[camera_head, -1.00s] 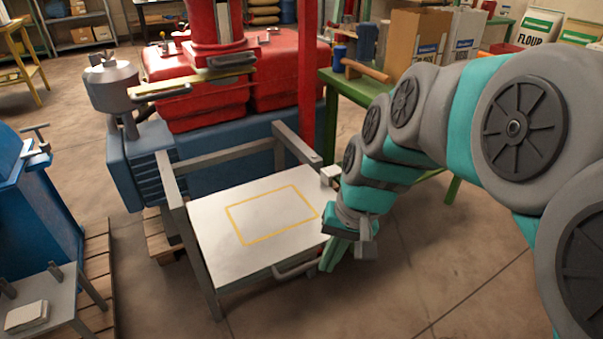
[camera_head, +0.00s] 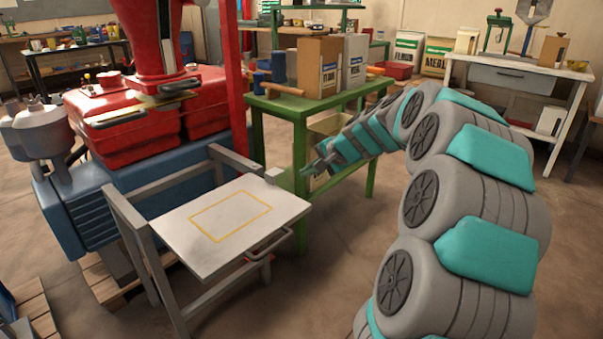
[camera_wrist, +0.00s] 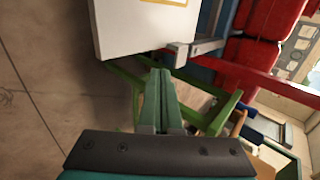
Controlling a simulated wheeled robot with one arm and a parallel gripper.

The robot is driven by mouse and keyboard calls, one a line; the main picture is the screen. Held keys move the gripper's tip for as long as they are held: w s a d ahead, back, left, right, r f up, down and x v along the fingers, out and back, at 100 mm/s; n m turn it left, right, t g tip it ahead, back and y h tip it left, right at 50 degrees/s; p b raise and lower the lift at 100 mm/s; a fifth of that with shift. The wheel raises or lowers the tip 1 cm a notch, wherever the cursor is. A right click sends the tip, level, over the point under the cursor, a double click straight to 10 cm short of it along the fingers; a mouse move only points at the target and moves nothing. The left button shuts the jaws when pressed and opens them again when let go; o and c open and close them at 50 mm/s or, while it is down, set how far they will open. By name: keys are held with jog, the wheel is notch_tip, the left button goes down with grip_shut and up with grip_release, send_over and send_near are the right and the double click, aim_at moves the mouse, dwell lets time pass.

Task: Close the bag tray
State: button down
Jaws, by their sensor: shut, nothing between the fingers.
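The bag tray (camera_head: 185,232) is a flat white panel with a yellow rectangle outline, on a grey metal frame (camera_head: 128,222) in front of the mill. It juts out from the frame toward the camera and right. A grey bar handle (camera_head: 270,246) runs along its front edge. In the wrist view the white tray (camera_wrist: 122,38) shows at the top, beyond the fingertips. My gripper (camera_head: 306,172) is to the right of the tray, apart from it. In the wrist view its two green fingers (camera_wrist: 160,75) are together with nothing between them.
A green table (camera_head: 300,112) with cardboard boxes (camera_head: 318,68) stands behind my gripper. The red and blue mill (camera_head: 150,125) stands behind the tray. A white bench (camera_head: 520,75) is at the back right. The floor in front and right of the tray is clear.

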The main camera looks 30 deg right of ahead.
jog(key=x, duration=0.7)
jog(key=shift+a, duration=0.1)
jog(key=shift+w+a+f, duration=0.1)
jog(key=shift+w+a, duration=0.15)
jog(key=shift+w, duration=0.45)
jog(key=shift+w+a, duration=0.25)
jog(key=shift+w, duration=0.4)
jog(key=shift+w+a+f, duration=0.1)
jog(key=shift+w+a, duration=0.15)
jog(key=shift+w, duration=0.45)
jog(key=shift+r, duration=0.1)
